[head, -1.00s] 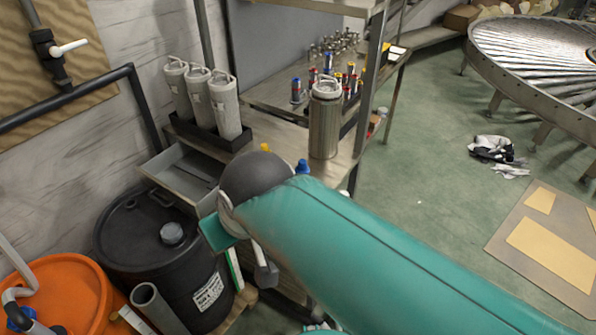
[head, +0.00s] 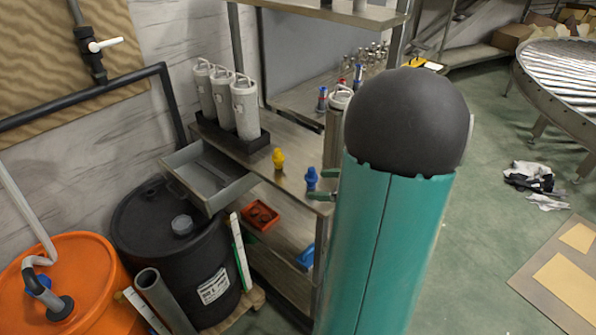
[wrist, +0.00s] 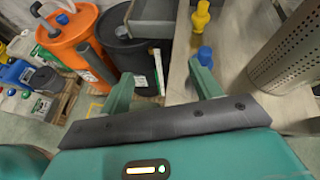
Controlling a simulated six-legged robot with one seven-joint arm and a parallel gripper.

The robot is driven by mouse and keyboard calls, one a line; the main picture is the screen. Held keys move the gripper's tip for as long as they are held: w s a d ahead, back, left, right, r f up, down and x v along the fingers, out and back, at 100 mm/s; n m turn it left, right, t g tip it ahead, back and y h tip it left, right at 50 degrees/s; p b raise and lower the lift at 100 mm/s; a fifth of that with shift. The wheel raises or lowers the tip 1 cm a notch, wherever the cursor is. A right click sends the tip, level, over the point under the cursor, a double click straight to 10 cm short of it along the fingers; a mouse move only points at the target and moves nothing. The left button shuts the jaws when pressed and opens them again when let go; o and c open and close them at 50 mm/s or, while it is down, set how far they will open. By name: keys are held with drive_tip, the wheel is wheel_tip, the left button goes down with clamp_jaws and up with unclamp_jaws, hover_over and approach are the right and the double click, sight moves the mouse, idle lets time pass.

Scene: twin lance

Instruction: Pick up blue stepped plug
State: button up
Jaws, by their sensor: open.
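The blue stepped plug (head: 311,179) stands upright near the front corner of the metal bench top in the head view. In the wrist view the plug (wrist: 205,56) shows just beyond the tip of the right-hand finger, outside the gap between the fingers. My gripper (head: 325,185) is open and empty, its green fingertips close to the plug at the bench's edge. In the wrist view my gripper (wrist: 158,74) has its fingers wide apart. I cannot tell whether a finger touches the plug. My arm hides part of the bench to the right.
A yellow plug (head: 279,158) stands behind the blue one. A perforated metal canister (head: 336,130) is close on the right. A grey tray (head: 207,178) juts out at the left, above a black drum (head: 160,225). An orange drum (head: 65,285) stands farther left.

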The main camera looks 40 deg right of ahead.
sight(317, 180)
drive_tip(key=s+d+f+m+t+h, duration=0.1)
drive_tip(key=s+d+f+m+h, duration=0.1)
drive_tip(key=s+d+m, duration=0.3)
drive_tip(key=shift+n, duration=0.6)
drive_tip(key=x, duration=0.3)
drive_tip(key=d+x, duration=0.1)
drive_tip(key=x, duration=0.6)
drive_tip(key=shift+w+d+r, duration=0.2)
drive_tip(key=shift+d+r, duration=0.05)
drive_tip(key=shift+d, duration=0.05)
drive_tip(key=shift+x, duration=2.7)
drive_tip(key=shift+d+f, duration=0.1)
drive_tip(key=shift+f, duration=0.05)
drive_tip(key=c, duration=1)
